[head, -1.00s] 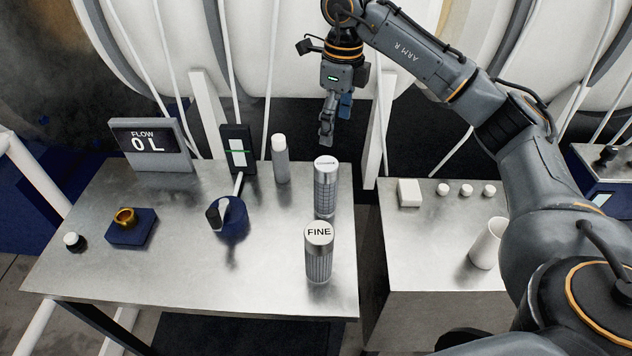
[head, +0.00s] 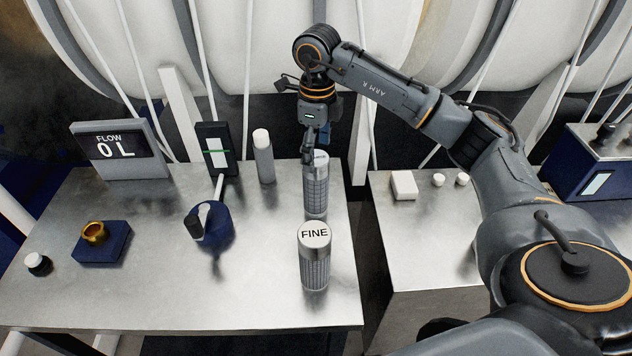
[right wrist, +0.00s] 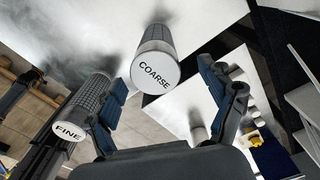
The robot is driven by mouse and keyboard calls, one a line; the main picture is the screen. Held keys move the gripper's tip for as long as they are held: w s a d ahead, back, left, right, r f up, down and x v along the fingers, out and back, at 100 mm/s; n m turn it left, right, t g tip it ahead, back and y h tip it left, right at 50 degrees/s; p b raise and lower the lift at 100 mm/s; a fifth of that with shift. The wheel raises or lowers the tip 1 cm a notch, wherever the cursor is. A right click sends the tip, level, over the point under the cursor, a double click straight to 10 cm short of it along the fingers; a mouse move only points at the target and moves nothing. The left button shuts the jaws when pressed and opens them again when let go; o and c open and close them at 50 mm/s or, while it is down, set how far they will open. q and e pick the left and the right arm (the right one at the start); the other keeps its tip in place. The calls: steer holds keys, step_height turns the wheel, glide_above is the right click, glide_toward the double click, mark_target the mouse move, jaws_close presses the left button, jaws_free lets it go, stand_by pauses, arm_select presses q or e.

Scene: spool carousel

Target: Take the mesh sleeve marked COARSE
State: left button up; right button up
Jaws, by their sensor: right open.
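The COARSE sleeve (head: 316,190), a grey mesh cylinder with a white cap, stands upright near the right edge of the metal table. My right gripper (head: 309,158) is at its top and hides part of the cap. In the right wrist view the COARSE sleeve (right wrist: 155,65) lies ahead between the open fingers of my right gripper (right wrist: 165,95), not gripped. The FINE sleeve (head: 315,260) stands upright nearer the front. In the right wrist view the FINE sleeve (right wrist: 80,110) is left of the left finger, close to it. My left gripper is not in view.
The metal table (head: 150,285) also holds a FLOW display (head: 118,150), a grey bottle (head: 263,157), a dark device (head: 217,150), a blue round holder (head: 213,225) and a gold ring on a blue block (head: 102,243). A side table (head: 425,240) stands right, across a gap.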

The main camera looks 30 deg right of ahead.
mark_target(316, 173)
steer(key=shift+w+f, duration=0.1)
steer(key=shift+f, duration=0.65)
steer(key=shift+f+p, duration=0.25)
steer(key=shift+p, duration=0.1)
steer(key=f, duration=0.1)
steer(key=f+p, duration=0.2)
steer(key=shift+s+a+f, duration=0.2)
steer(key=shift+s+a, duration=0.05)
steer(key=shift+s, duration=0.1)
steer(key=shift+w+f, duration=0.15)
steer(key=shift+f, duration=0.55)
steer(key=c, duration=1.3)
